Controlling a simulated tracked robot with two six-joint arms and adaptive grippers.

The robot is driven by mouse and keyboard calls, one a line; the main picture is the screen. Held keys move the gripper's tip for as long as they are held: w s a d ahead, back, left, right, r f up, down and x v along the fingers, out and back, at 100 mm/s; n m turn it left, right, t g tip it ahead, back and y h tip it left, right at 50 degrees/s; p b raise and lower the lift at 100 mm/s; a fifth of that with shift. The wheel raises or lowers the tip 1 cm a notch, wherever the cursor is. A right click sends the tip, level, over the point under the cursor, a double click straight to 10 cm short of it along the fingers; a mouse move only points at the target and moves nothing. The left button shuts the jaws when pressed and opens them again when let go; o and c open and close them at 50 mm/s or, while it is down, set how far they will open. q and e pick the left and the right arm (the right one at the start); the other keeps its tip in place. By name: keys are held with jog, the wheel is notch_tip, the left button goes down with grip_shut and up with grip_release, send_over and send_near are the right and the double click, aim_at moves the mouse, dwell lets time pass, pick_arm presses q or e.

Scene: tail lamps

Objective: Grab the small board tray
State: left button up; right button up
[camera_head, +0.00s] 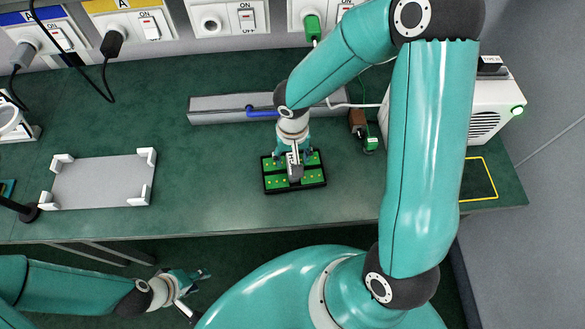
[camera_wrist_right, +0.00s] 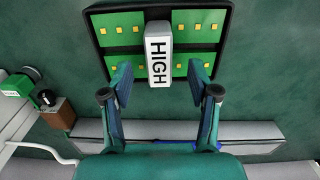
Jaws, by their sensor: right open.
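The small board tray (camera_head: 267,186) is a black tray holding green boards with yellow dots. It lies on the green bench near the middle of the head view and at the top of the right wrist view (camera_wrist_right: 92,35). A pale block marked HIGH (camera_wrist_right: 158,50) stands across its middle. My right gripper (camera_head: 293,155) is over the tray; in the right wrist view its open fingers (camera_wrist_right: 160,84) are on either side of the block, with gaps showing. My left gripper (camera_head: 190,282) is low at the left, in front of the bench and away from the tray; its finger opening is unclear.
A long grey bar (camera_head: 215,103) with a blue piece lies behind the tray. A white unit (camera_head: 495,110) and a small brown-and-green part (camera_head: 358,122) stand to the right. A grey corner-post plate (camera_head: 100,182) lies left. Bench between plate and tray is clear.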

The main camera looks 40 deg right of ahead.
aim_at(275, 180)
notch_tip(275, 180, down, 4)
jog(key=shift+r, duration=0.2)
grip_shut()
